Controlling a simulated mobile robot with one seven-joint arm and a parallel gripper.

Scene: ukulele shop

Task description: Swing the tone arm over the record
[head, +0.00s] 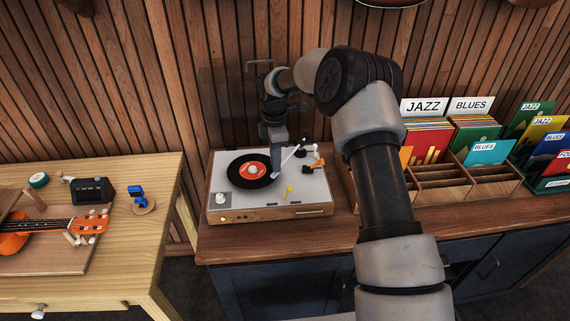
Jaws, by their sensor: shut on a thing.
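The record player (235,207) stands on the dark blue cabinet, with a grey top and wooden sides. A black record (238,181) with an orange label (252,170) lies on its platter. The white tone arm (289,158) slants from its pivot at the right down and left, its lower end at the record's right edge. My gripper (274,147) points down from above at the record's upper right, close by the tone arm. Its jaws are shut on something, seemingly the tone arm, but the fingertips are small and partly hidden.
Record bins with JAZZ and BLUES signs (449,106) and a wooden divided crate (442,182) stand right of the player. A wooden workbench (120,270) at left holds an orange ukulele (15,240), a dark small box (92,190) and a blue clip-on item (138,195).

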